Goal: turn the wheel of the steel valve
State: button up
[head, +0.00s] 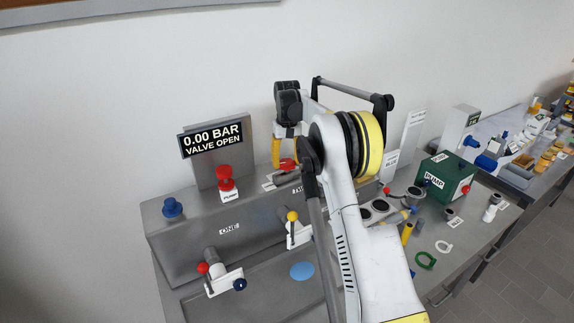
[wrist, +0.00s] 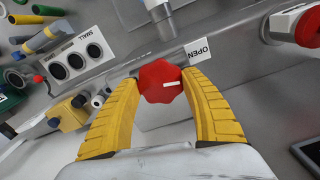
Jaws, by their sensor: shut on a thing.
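The red wheel (wrist: 160,88) of the valve is faceted and carries a short white mark. It sits between the two yellow fingers of my gripper (wrist: 158,76) in the wrist view, with a finger against each side. My gripper is shut on it. In the head view a bit of the red wheel (head: 288,165) shows beside my gripper (head: 283,158); my arm hides most of the valve.
A display (head: 211,139) reads 0.00 BAR, VALVE OPEN. A red pump knob (head: 226,178) and a blue knob (head: 172,207) stand at the left. Handles with red (head: 203,268) and yellow (head: 292,216) balls stick out in front. A green box (head: 446,175) stands at the right.

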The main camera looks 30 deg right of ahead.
aim_at(287, 162)
jog(key=shift+n, duration=1.1)
jog(key=o, duration=1.2)
jog(key=shift+c, duration=0.2)
jog(key=shift+r, duration=0.1)
notch_tip(287, 162, up, 12)
